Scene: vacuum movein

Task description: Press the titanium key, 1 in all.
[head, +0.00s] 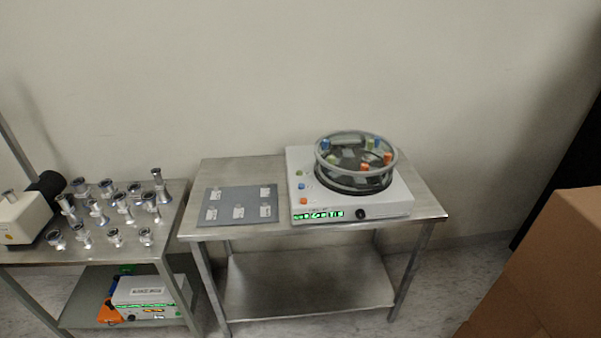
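A white coating device (398,203) stands on the right steel table. On the left of its top are a green key (299,173), a blue key (301,186) and an orange key (304,201) in a column. Their labels are too small to read, so I cannot tell which is the titanium key. A lit green display (318,215) and a black knob (361,214) are on its front. A round clear chamber (330,170) on top holds several coloured pieces. Neither of my grippers is in view.
A grey mat (225,200) with several small white-labelled items lies left of the device. The left table (100,250) carries several metal fittings and a pump-like unit (25,218). A boxy unit (150,292) sits on its lower shelf. Cardboard boxes (555,255) stand at the right.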

